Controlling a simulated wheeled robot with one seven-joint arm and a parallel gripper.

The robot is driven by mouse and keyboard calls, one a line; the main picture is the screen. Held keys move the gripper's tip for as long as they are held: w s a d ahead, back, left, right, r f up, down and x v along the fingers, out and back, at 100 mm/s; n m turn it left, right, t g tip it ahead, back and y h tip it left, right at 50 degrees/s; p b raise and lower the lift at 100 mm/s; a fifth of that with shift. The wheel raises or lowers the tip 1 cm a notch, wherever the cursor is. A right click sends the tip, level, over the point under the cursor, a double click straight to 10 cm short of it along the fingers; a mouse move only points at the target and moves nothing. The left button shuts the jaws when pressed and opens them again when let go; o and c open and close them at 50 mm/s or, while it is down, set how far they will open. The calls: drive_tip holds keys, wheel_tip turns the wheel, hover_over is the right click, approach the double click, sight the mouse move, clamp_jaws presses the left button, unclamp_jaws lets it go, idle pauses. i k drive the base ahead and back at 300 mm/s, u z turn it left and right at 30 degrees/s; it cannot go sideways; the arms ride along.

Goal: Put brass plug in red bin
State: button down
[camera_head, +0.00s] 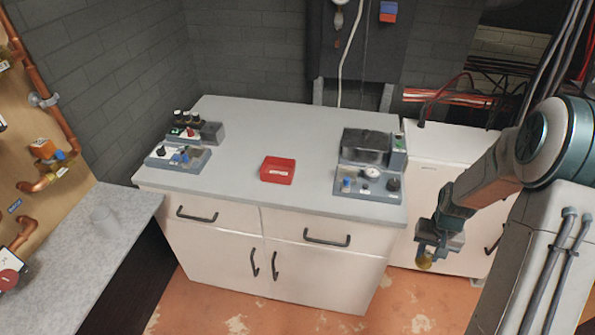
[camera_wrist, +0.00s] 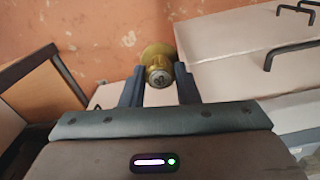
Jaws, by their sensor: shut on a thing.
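My gripper (camera_head: 436,246) is at the right, in front of the white cabinet and away from the grey table. It is shut on the brass plug (camera_head: 425,262), which hangs at its fingertips. The wrist view shows the brass plug (camera_wrist: 158,64) with a wide round flange and a grey end, held between the two dark fingers of my gripper (camera_wrist: 159,82). The red bin (camera_head: 278,170) is a small open tray with a pale label on its front. It sits near the middle of the grey tabletop, to the left of and beyond my gripper.
A grey control panel (camera_head: 370,180) stands on the table between the red bin and my arm. More control boxes (camera_head: 180,157) stand at the table's left. The tabletop (camera_head: 225,185) around the bin is clear.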

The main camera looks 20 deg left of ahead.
sight(278, 170)
drive_tip(key=z, duration=1.2)
drive_tip(key=k, duration=1)
drive_tip(key=u, duration=1.6)
drive_tip(key=i, duration=0.4)
drive_tip(key=z, duration=0.05)
